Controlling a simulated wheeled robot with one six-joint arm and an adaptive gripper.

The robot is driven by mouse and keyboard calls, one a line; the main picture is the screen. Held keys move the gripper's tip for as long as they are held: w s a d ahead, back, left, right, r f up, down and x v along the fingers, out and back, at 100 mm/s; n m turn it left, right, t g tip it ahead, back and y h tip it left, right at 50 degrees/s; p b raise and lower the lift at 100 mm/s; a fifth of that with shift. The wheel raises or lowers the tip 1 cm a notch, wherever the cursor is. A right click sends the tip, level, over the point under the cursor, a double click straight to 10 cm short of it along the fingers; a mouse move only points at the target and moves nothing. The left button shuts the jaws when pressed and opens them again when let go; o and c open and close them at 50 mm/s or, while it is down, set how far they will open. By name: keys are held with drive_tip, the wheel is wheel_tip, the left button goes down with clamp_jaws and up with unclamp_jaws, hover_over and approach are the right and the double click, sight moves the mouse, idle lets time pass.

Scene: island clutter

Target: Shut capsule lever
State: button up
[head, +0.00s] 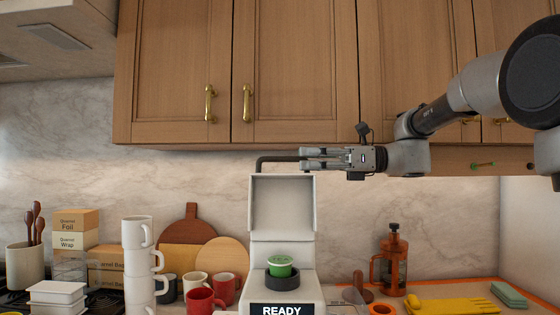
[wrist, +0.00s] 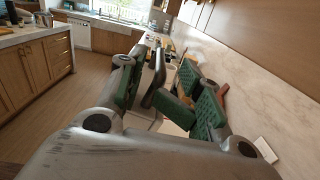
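The white capsule machine (head: 283,220) stands on the counter with its lid (head: 282,203) raised upright. The dark capsule lever (head: 272,158) rises from the top left of the lid and bends right, level, toward my gripper. A green capsule (head: 280,265) sits in the dark round holder (head: 282,280) below the lid. My gripper (head: 304,159) is above the lid's right side, pointing left, its fingers apart at the bar's right end. In the wrist view, the green-padded fingers (wrist: 165,92) are apart, with a dark piece between them. Whether they touch the lever I cannot tell.
Stacked white mugs (head: 138,260), red mugs (head: 205,300) and cutting boards (head: 195,243) stand left of the machine. A French press (head: 394,262) and yellow gloves (head: 450,306) are at right. Wooden cabinets (head: 290,70) hang just above my gripper.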

sight(266, 159)
drive_tip(key=a, duration=0.6)
drive_tip(key=shift+w+a, duration=0.1)
drive_tip(key=shift+a, duration=0.25)
drive_tip(key=shift+c, duration=0.4)
